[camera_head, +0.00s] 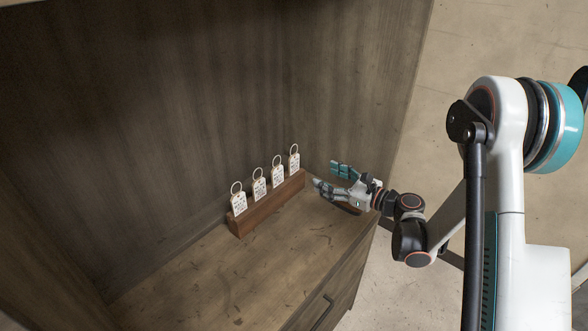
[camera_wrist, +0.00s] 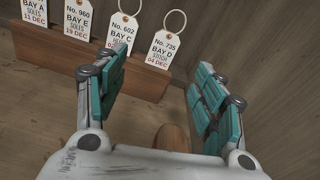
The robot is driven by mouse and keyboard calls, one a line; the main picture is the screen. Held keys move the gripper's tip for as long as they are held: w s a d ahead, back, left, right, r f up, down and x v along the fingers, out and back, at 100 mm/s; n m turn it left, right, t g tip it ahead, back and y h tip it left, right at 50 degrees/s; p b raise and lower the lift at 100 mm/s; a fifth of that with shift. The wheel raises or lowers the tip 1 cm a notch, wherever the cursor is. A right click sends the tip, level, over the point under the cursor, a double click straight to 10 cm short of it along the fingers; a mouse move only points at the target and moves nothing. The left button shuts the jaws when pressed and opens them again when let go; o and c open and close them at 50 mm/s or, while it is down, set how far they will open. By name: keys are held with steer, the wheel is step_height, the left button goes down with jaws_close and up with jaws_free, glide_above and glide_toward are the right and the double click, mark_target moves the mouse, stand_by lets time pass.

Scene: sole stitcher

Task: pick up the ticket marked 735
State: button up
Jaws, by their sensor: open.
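The ticket marked 735 (camera_wrist: 163,50) is a white tag reading "No. 735 BAY D" with a wire ring on top. It stands upright at the right end of the wooden rack in the wrist view. In the head view it is the farthest tag (camera_head: 294,162) of the row. My gripper (camera_head: 328,175) is to the right of the rack's far end in the head view. In the wrist view my gripper (camera_wrist: 158,88) is open and empty, its teal-padded fingers spread apart, with ticket 735 showing beyond the gap between them. The fingers appear clear of the ticket.
Tickets 602 (camera_wrist: 121,34), 960 (camera_wrist: 78,18) and a Bay A tag (camera_wrist: 34,10) stand left of 735 in the same wooden rack (camera_head: 262,212). The cabinet's back and side walls (camera_head: 330,90) rise close behind.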

step_height(320, 180, down, 3)
steer(key=m, duration=0.2)
steer(key=p, duration=0.2)
glide_toward(295, 165)
steer(key=w+a, duration=0.1)
steer(key=a, duration=0.2)
steer(key=shift+t+y, duration=0.3)
steer(key=shift+y, duration=0.1)
steer(key=w+a+b, duration=0.1)
steer(key=w, duration=0.1)
steer(key=w+a+f+b, duration=0.1)
steer(key=w+a, duration=0.1)
steer(key=shift+a+f+b, duration=0.1)
steer(key=shift+a+b, duration=0.2)
steer(key=shift+b, duration=0.05)
steer(key=shift+w+a, duration=0.2)
steer(key=shift+a, duration=0.15)
steer(key=c, duration=0.9)
